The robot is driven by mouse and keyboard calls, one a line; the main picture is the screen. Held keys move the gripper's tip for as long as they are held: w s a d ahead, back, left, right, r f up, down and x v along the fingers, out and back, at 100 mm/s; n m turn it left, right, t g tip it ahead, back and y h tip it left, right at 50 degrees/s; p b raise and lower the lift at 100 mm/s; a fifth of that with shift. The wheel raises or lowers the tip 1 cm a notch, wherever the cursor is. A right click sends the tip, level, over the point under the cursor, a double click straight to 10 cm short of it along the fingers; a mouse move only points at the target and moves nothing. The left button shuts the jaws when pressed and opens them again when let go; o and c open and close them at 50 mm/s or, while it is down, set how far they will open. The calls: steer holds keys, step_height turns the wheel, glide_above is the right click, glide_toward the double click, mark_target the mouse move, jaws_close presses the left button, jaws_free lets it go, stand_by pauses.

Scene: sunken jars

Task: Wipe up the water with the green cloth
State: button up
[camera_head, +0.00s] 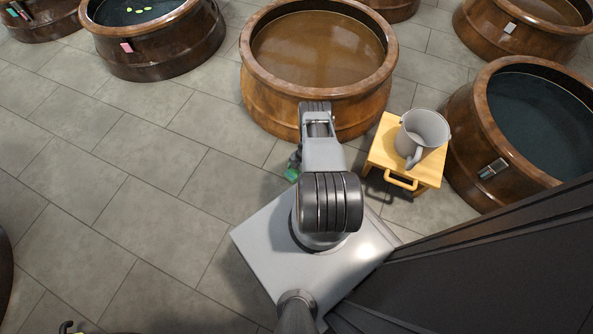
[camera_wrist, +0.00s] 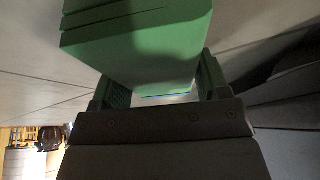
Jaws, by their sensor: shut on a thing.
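The green cloth shows as a folded block (camera_wrist: 140,45) in the wrist view, between the fingers of my gripper (camera_wrist: 160,88). My gripper is shut on it. In the head view only a small green piece of the cloth (camera_head: 291,174) shows beside my arm, and my arm hides most of my gripper. I cannot make out a puddle of water on the floor. Whether the cloth touches the floor is not clear.
A large brown jar with brown liquid (camera_head: 262,92) stands ahead. A wooden stool (camera_head: 379,160) bearing a grey watering can (camera_head: 424,132) is at right, beside a jar with dark liquid (camera_head: 467,138). More jars line the back. Tiled floor (camera_head: 110,190) at left is clear.

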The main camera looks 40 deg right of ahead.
steer(key=shift+r+p, duration=3.15)
steer(key=shift+r, duration=0.65)
